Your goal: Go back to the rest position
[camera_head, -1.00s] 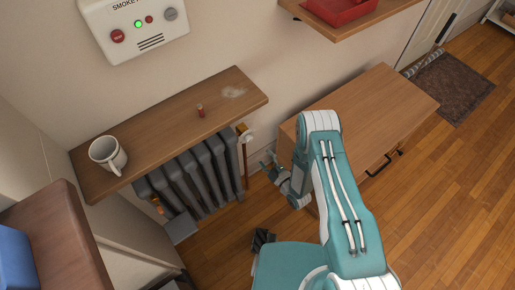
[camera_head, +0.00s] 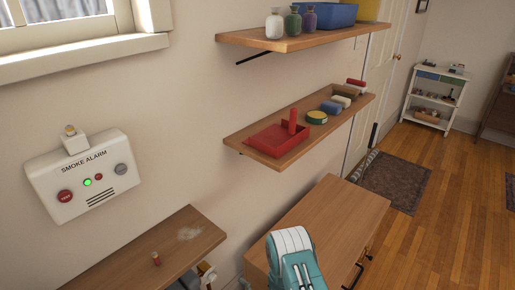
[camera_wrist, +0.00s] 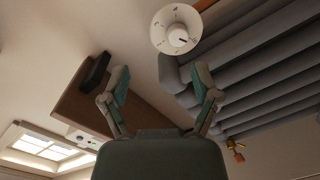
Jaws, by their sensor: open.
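My gripper (camera_wrist: 160,88) shows in the wrist view with its two fingers spread apart and nothing between them. Beyond the fingertips is a white round dial (camera_wrist: 177,29) on the wall, and the grey radiator (camera_wrist: 265,70) lies to the right. In the head view only the teal and white upper part of my arm shows at the bottom, in front of the wooden cabinet (camera_head: 325,215). My gripper is hidden there.
Wall shelves (camera_head: 265,158) with a red tray (camera_head: 272,139) project above the cabinet. Open wooden floor (camera_head: 450,215) lies to the right.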

